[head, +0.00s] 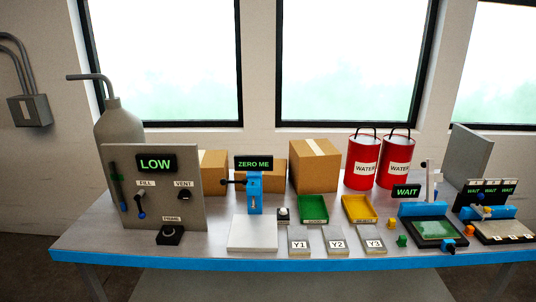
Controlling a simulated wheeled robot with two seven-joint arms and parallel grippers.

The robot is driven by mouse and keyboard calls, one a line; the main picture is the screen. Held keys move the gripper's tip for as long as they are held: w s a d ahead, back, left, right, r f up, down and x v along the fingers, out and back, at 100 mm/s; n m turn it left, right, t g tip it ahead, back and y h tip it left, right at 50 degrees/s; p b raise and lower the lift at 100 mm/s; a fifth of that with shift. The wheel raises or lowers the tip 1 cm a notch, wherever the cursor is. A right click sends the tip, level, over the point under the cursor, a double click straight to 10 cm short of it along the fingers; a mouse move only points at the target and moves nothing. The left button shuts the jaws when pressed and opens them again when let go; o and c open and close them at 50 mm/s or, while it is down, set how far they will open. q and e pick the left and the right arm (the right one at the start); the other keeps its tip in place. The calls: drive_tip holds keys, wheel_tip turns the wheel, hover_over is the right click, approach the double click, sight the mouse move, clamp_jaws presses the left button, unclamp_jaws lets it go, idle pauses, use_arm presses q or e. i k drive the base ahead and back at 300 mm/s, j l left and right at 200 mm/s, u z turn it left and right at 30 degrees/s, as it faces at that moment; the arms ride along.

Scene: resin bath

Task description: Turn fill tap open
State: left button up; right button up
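The fill tap (140,205) is on the grey upright panel (190,160) at the left of the table, below a white FILL label (146,183). It shows as a small dark lever with a blue end pointing down, tilted slightly to the right. A display (155,163) above it reads LOW in green. To its right is a dark VENT knob (185,196). At its left is a narrow vertical gauge (117,186), its level too small to read. Neither of my grippers shows in the head view.
A dark box (170,236) stands at the panel's foot under a PRIME-like label. A grey bottle (117,124) with a bent pipe is behind the panel. A blue stand (255,194) and a white plate (253,233) are to the right. Air before the panel is clear.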

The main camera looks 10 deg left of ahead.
sight(142, 214)
drive_tip(key=u, duration=1.35)
